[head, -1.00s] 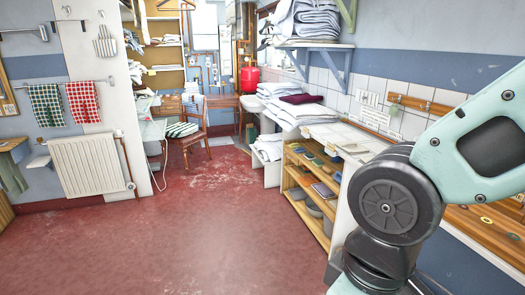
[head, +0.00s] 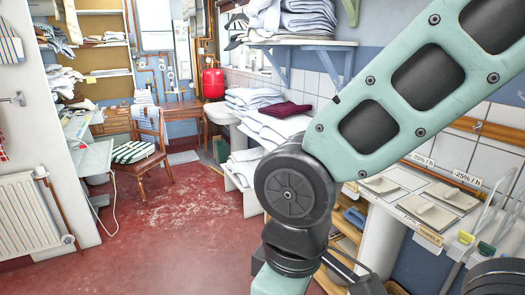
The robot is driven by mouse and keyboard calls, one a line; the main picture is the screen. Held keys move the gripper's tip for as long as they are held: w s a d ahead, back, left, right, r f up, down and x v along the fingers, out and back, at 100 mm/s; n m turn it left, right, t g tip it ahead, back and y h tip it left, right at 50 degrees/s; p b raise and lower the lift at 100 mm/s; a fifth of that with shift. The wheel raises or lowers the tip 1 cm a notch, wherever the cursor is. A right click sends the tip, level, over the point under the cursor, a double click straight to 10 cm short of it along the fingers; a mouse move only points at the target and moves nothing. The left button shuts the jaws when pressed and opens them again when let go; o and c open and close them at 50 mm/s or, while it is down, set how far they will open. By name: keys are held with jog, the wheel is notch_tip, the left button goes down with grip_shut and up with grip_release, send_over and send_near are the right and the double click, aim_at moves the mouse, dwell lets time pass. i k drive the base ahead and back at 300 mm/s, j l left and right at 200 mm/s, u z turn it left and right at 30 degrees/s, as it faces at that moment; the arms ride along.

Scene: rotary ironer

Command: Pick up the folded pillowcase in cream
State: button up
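I cannot single out a folded pillowcase in cream. White and pale folded linen (head: 250,98) lies in stacks along the right wall, beside and beyond my arm. A dark maroon folded cloth (head: 287,110) lies on top of the nearer stack (head: 275,128). More folded linen (head: 308,20) is piled on the wall shelf above. My arm crosses the right half of the head view and hides part of the counter and the shelves below. My gripper is not in view.
A pale counter (head: 408,205) with flat panels and labels runs along the right wall. A wooden chair (head: 150,150) with a striped cushion stands at the left, near a worktable (head: 88,158). A radiator (head: 25,215) is at far left. The red floor (head: 170,235) between is clear.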

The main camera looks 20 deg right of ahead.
aim_at(464, 203)
jog(key=i+z, duration=0.7)
jog(key=i+j+z, duration=0.35)
jog(key=i, duration=0.15)
jog(key=i+z, duration=0.3)
jog(key=z, duration=0.15)
jog(key=i+z, duration=0.4)
jog(key=i+j+z, duration=0.15)
jog(key=z, duration=0.3)
jog(key=i, duration=0.05)
